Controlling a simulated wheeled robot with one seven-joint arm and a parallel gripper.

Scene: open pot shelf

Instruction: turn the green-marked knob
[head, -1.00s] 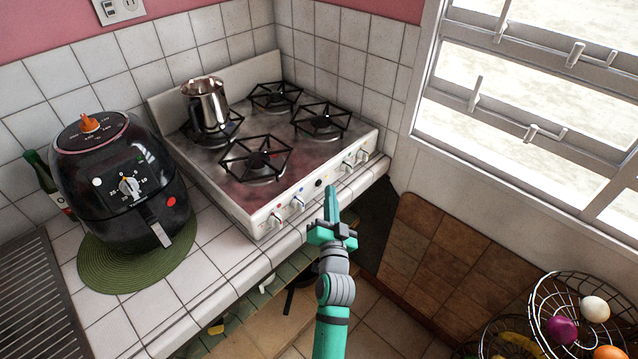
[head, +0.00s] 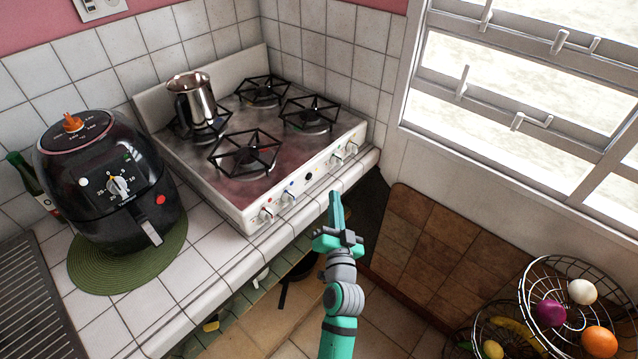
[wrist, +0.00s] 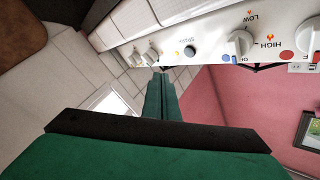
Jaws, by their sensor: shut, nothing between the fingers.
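The stove's white front panel (head: 318,172) carries several knobs. Two white knobs sit toward its right end: one nearer the middle (head: 337,160) and one at the end (head: 351,147). They also show small at the left of the panel in the wrist view (wrist: 152,56). Their marks are too small to read, so I cannot tell which is green. The red-marked knob (head: 266,212) and blue-marked knob (head: 289,195) are farther left. My gripper (head: 335,196) is shut and empty, in front of and apart from the panel, below the right-hand knobs in the head view.
A black button (head: 308,177) sits mid-panel. A metal pot (head: 194,100) stands on the back left burner. A black air fryer (head: 110,185) stands on a green mat (head: 85,265). The tiled counter edge (head: 235,270) runs below the panel. Wire fruit baskets (head: 533,300) are at lower right.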

